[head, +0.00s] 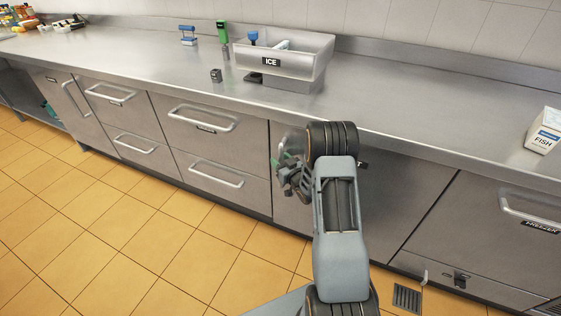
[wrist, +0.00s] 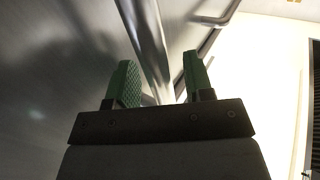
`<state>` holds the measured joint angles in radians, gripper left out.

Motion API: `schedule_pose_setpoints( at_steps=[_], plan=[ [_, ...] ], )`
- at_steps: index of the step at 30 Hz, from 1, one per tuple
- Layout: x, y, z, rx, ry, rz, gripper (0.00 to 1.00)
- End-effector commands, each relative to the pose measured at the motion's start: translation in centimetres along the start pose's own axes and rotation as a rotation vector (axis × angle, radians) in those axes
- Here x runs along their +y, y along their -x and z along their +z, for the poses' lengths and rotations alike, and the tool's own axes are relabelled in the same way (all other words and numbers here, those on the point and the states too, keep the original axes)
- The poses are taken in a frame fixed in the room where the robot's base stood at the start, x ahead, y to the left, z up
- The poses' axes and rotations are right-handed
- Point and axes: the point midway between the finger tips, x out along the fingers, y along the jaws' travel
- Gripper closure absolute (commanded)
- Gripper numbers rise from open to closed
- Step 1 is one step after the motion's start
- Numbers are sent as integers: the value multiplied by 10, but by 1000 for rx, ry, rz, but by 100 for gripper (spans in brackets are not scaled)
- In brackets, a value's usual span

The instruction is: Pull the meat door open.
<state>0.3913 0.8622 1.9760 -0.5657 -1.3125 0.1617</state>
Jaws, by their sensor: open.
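The meat door (head: 385,205) is a grey steel panel under the counter, partly hidden behind my arm. Only the end of its label shows beside my wrist. Its upright handle (head: 279,150) is near the door's left edge, mostly hidden by my gripper (head: 286,163). In the wrist view my gripper (wrist: 160,84) has its green-padded fingers apart. A steel bar, seemingly the door handle (wrist: 150,45), runs between the fingers. Whether either pad touches it I cannot tell. The door looks shut.
Drawers with bar handles (head: 203,118) are left of the door, and a freezer drawer (head: 530,210) is on the right. The counter (head: 420,125) overhangs above, with an ice bin (head: 300,62) and a fish carton (head: 543,130). The tiled floor (head: 150,240) at left is clear.

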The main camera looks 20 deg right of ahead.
Motion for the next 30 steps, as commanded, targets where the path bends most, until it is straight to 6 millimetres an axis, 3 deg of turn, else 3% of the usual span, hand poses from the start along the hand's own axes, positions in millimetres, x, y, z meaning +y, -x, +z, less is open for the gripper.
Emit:
schedule_pose_setpoints(
  at_steps=[6,21,30],
  plan=[
    [0,0,0,0,0,0,53],
    [0,0,0,0,0,0,100],
    [0,1,0,0,0,-1,100]
  ],
)
